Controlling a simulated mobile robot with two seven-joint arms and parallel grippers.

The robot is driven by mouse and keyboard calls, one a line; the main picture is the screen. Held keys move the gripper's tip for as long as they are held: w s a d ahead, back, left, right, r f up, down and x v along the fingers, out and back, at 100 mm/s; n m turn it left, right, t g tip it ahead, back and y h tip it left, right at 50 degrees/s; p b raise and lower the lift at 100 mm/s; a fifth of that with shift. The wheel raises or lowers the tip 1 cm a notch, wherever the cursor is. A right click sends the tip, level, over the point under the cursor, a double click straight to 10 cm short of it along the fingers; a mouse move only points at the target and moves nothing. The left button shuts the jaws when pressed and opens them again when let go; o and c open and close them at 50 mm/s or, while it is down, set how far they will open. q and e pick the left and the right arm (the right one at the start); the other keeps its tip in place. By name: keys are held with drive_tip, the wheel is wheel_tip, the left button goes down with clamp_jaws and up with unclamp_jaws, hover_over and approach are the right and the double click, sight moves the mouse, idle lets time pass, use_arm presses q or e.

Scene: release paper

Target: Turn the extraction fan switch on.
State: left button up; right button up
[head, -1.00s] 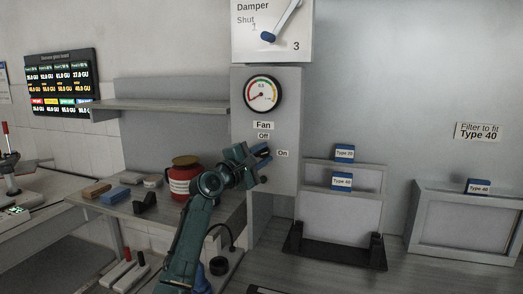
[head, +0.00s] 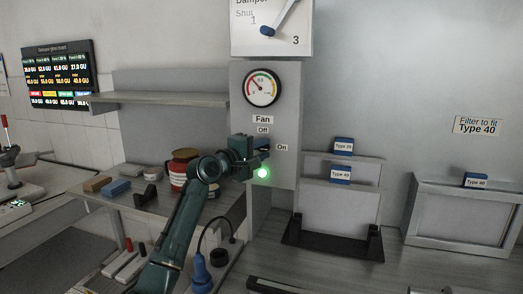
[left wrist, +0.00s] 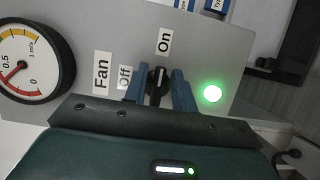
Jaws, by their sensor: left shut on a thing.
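The fan panel (head: 285,165) carries the labels Fan, Off and On below a round gauge (head: 262,88); the gauge also shows in the left wrist view (left wrist: 30,65). The dark fan switch knob (left wrist: 158,80) has its white mark pointing towards the On label (left wrist: 164,40). My left gripper (head: 262,147) is at the knob, its two blue fingers shut on either side of it in the left wrist view (left wrist: 158,90). A green lamp (head: 262,172) beside the switch is lit. The gauge needle stands off zero. My right gripper is not in view.
A damper panel (head: 272,22) with a lever is above. A shelf (head: 165,101) and a side bench with a red jar (head: 178,175) stand left. Filter frames (head: 340,205) stand right, with a larger framed filter (head: 462,222) beyond them.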

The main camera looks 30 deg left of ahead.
use_arm(q)
drive_tip(key=shift+a, duration=0.15)
drive_tip(key=o, duration=0.7)
drive_tip(key=shift+c, duration=0.2)
drive_tip(key=shift+s+f, duration=0.1)
drive_tip(key=shift+s, duration=0.45)
drive_tip(key=s+a+b, duration=0.2)
drive_tip(key=s+b, duration=0.1)
drive_tip(key=s, duration=0.9)
